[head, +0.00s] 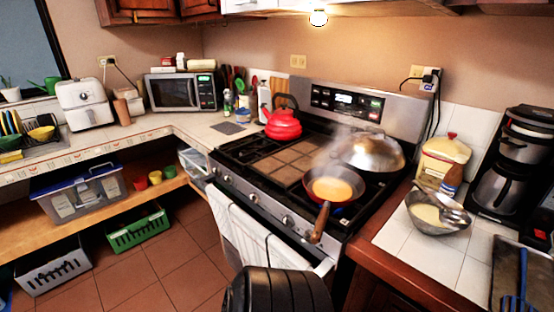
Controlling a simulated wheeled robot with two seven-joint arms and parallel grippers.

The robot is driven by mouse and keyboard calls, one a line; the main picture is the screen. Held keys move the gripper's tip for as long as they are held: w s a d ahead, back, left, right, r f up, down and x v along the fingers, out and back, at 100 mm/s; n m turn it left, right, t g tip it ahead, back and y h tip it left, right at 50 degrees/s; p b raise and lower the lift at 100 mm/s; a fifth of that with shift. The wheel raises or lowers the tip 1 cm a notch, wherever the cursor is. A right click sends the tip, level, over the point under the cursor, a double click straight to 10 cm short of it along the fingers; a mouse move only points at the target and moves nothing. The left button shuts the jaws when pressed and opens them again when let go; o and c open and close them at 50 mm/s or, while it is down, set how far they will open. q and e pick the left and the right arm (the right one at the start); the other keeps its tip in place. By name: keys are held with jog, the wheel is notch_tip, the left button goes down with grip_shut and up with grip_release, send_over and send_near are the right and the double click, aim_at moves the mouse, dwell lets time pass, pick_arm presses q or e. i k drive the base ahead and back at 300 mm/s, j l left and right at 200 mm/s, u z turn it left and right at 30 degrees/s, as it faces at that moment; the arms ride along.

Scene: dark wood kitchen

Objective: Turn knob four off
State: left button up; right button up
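The stove (275,185) stands right of centre, with several knobs along its front edge. One front knob (287,221) shows near the towel, another (253,197) is further left, and one more (227,179) is near the left end. I cannot tell which is knob four, and the knobs are too small to read their settings. A frying pan (356,205) holding a yellow-orange pancake (332,188) sits on the front right burner, with steam above it. Its handle points over the front edge. Neither of my grippers is in view.
A red kettle (283,123) is at the back left of the stove, and a shiny domed lid (374,154) at the back right. A white towel (245,232) hangs on the oven front. A batter bowl (433,221) sits on the right counter. Floor (180,265) at left is clear.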

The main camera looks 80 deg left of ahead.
aim_at(307, 234)
jog(key=j+u, duration=1.35)
jog(key=i+j+u, duration=0.1)
jog(key=j+u, duration=0.15)
jog(key=u, duration=0.2)
jog(key=i+j, duration=0.15)
jog(key=j, duration=0.2)
jog(key=z, duration=0.8)
jog(key=u, duration=0.35)
